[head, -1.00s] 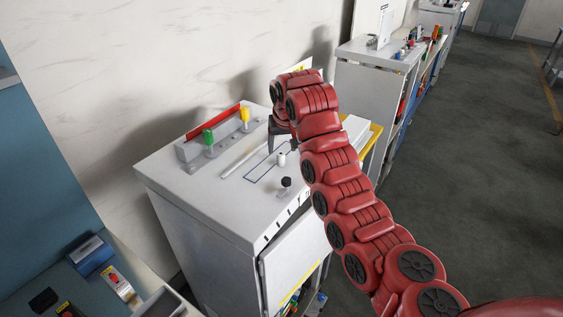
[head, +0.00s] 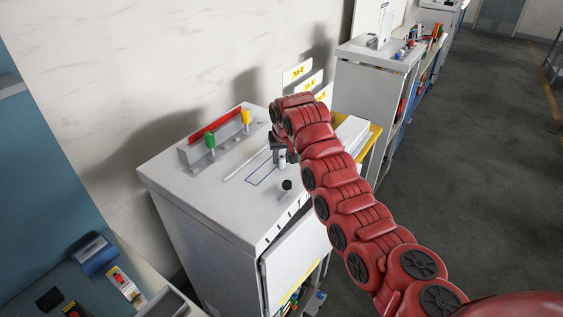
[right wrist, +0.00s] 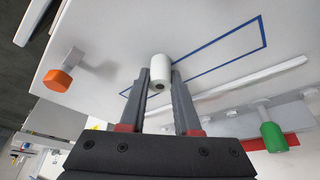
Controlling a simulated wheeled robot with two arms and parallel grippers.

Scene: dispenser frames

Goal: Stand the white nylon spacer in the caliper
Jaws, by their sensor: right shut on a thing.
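The white nylon spacer (head: 282,162) is a small white cylinder with a dark hole in its end, also seen in the right wrist view (right wrist: 160,68). My right gripper (head: 284,152) is shut on it, with one dark finger on each side in the right wrist view (right wrist: 161,82). It is over the light cabinet top (head: 215,208); I cannot tell whether the spacer is lifted off it. A pale straight bar (head: 247,163) lies beside a blue outlined rectangle (head: 262,175). I cannot make out for sure which thing is the caliper. My left gripper is not in view.
A grey block with a red bar (head: 216,126), a green knob (head: 210,141) and a yellow knob (head: 246,118) stands at the back. An orange hex head (right wrist: 58,83) shows in the right wrist view.

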